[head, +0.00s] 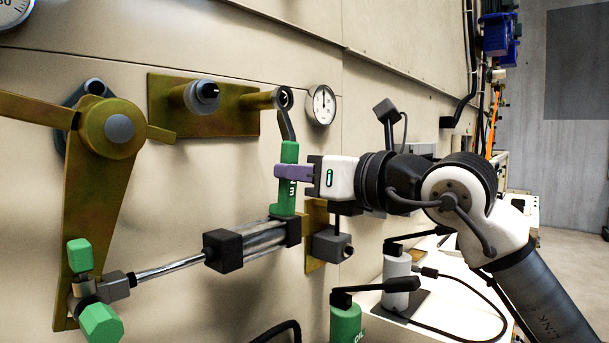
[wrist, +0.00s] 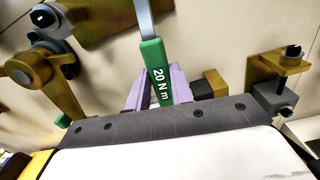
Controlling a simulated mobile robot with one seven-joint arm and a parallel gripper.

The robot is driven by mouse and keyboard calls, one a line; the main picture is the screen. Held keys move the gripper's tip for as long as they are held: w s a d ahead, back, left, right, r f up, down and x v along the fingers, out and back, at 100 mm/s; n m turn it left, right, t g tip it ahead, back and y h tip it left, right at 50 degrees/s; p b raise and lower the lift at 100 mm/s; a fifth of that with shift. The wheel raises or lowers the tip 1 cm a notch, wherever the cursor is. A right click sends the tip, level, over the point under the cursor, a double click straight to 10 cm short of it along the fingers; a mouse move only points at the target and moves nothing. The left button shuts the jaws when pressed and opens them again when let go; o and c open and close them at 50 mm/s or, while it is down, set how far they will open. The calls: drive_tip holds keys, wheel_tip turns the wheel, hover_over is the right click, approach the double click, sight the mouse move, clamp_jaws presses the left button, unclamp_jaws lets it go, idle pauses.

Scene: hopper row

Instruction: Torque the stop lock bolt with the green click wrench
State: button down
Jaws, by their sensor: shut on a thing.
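The green click wrench (head: 289,152) hangs nearly upright in front of the wall panel. Its green handle, marked "20 N m", also shows in the wrist view (wrist: 154,70). My gripper (head: 292,172) is shut on this handle, with the purple fingers on either side of it. The wrench's grey shaft rises to a round bolt end (head: 284,97) at the right end of the brass bracket (head: 235,112). The wrench head appears at that bolt end; I cannot tell whether it is fully seated. No label shows which bolt is the stop lock bolt.
A second bolt boss (head: 203,97) is left on the bracket. A brass lever (head: 95,190) and a cylinder rod (head: 170,268) lie left and below. A gauge (head: 321,105) is close right. A grey cylinder (head: 397,267) and green cylinder (head: 345,325) with black tops stand below.

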drive_tip(key=shift+s+a, duration=0.1)
drive_tip(key=shift+a, duration=0.1)
drive_tip(key=shift+s+a+r+m+b, duration=0.3)
drive_tip(key=shift+s+m, duration=0.2)
drive_tip(key=shift+m, duration=0.2)
drive_tip(key=shift+s+d+f, duration=0.1)
drive_tip(key=shift+s+d, duration=0.05)
drive_tip(key=shift+v, duration=2.75)
